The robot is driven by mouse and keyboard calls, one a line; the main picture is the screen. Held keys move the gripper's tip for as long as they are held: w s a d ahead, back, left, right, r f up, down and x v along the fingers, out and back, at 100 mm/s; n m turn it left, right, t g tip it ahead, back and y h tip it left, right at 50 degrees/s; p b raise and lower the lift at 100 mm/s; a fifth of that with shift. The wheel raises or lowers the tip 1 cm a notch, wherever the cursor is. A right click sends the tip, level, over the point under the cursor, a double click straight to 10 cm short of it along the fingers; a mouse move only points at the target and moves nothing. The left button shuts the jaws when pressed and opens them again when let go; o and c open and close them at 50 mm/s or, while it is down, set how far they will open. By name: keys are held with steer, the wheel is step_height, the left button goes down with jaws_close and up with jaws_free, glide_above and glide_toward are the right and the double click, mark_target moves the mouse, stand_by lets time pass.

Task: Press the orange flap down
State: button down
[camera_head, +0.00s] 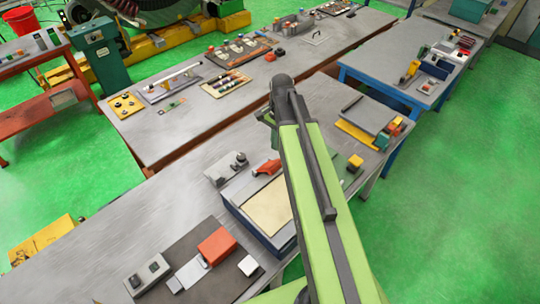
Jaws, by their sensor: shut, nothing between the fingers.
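The orange flap (217,244) is most likely the orange-red piece on a dark mat (178,258) at the lower middle left. It seems tilted up a little, but its exact angle and hinge are hard to tell. A light grey plate (190,272) lies beside it on the left. My green arm rises from the bottom right and bends at a dark joint near the middle. My gripper is hidden behind the arm, so I cannot see its fingers or where they are relative to the flap.
A white block (249,265) and a grey two-knob box (147,275) stand near the flap. The near grey table (130,225) has free room on the left.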

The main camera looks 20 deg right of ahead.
mark_target(274, 162)
steer(key=shift+w, duration=0.1)
steer(key=shift+f+b, duration=0.45)
steer(key=f+b, duration=0.6)
steer(key=shift+s+a, duration=0.2)
steer(key=shift+a, duration=0.1)
steer(key=shift+f, duration=0.1)
step_height(274, 162, down, 4)
steer(key=b, duration=0.4)
steer(key=shift+f+b, duration=0.25)
steer(key=shift+b, duration=0.1)
steer(key=shift+r, duration=0.1)
